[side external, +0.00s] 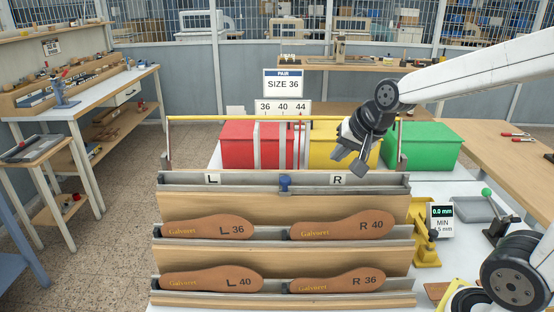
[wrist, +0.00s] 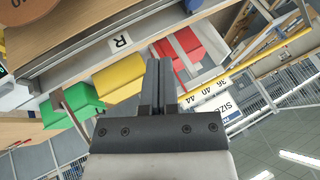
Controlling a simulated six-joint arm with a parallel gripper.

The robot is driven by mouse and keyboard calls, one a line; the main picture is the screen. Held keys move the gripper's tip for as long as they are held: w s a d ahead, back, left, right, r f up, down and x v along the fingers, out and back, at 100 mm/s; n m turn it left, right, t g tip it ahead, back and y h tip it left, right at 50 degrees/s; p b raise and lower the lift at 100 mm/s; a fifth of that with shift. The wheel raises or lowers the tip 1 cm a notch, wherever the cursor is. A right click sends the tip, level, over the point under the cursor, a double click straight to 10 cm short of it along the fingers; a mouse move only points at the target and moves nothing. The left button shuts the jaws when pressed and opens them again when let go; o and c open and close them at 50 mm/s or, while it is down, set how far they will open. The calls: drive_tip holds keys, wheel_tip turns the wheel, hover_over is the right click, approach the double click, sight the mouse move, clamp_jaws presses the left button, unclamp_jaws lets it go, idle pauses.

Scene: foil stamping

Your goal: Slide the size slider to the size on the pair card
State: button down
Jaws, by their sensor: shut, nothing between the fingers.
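The pair card (side external: 283,84) reads "SIZE 36" and stands behind the bins. Below it is a scale plate (side external: 283,107) marked 36, 40 and 44, and it also shows in the wrist view (wrist: 203,90). A thin red pointer (side external: 301,118) stands at the 44 mark. A blue knob (side external: 284,184) sits on the top rack between the L and R labels; a blue part shows at the top of the wrist view (wrist: 192,5). My gripper (side external: 352,168) is shut and empty, above and right of the R label, in front of the yellow bin. Its fingers also show in the wrist view (wrist: 162,68).
Red (side external: 238,145), yellow (side external: 330,142) and green (side external: 425,147) bins stand behind the rack (side external: 220,205), with a yellow bar (side external: 215,118) above them. Insoles marked L 36, R 40, L 40 and R 36 lie on the lower shelves. A gauge (side external: 442,218) stands right.

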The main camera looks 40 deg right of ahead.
drive_tip(key=shift+w+a+f, duration=0.35)
drive_tip(key=shift+w+f, duration=1.1)
drive_tip(key=shift+w+a+f, duration=0.35)
drive_tip(key=shift+w+f, duration=1.1)
drive_tip(key=shift+w+a+f, duration=0.35)
drive_tip(key=shift+w+f, duration=1.1)
drive_tip(key=shift+w+a, duration=2.05)
drive_tip(key=shift+a, duration=0.05)
